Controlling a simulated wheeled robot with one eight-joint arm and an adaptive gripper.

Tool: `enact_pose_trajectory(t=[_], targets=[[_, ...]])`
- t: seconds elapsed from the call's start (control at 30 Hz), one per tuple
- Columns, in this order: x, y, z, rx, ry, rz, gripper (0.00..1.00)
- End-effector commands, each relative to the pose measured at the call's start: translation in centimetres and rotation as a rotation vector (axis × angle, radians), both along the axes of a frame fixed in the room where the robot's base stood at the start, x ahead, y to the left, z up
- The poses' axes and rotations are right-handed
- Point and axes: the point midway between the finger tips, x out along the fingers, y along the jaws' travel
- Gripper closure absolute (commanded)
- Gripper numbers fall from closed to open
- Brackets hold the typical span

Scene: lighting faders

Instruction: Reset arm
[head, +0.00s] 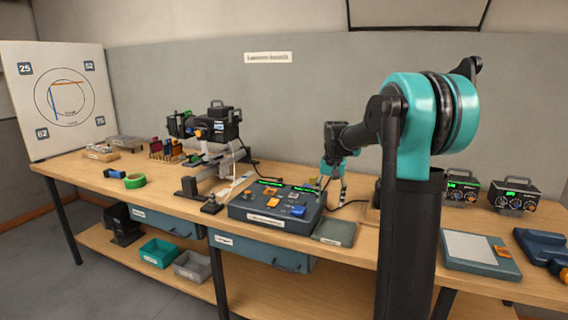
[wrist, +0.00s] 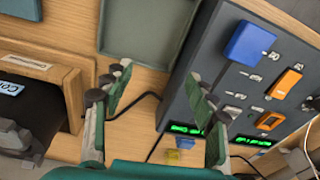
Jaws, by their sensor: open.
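My gripper (head: 335,180) is above the bench at the right end of the fader console (head: 245,213). In the wrist view my gripper (wrist: 152,110) is open, with nothing between its fingers. The console (wrist: 208,60) there shows a blue fader knob (wrist: 245,43), an orange knob (wrist: 286,83) and a second orange knob (wrist: 270,121). Green lit displays (wrist: 187,129) are partly hidden by a finger. In the head view an orange knob (head: 273,202) and a blue knob (head: 298,211) show on the console. My fingers are apart from the knobs.
A flat grey-green tray (head: 333,232) lies right of the console. Small control boxes (head: 515,196) stand at the right. A cable (wrist: 140,100) runs across the bench. A target board (head: 62,95) is far left.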

Motion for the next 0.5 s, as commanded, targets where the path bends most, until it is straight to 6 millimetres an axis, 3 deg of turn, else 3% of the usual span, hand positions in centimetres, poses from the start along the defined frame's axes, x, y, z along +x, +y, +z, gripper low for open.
enact_pose_trajectory(t=[0.27, 0.5], targets=[[-11.2, -1.3, -4.6, -0.013, -0.104, 0.100, 0.42], [-21.9, -2.1, -10.1, -0.039, -0.199, 0.194, 0.42]])
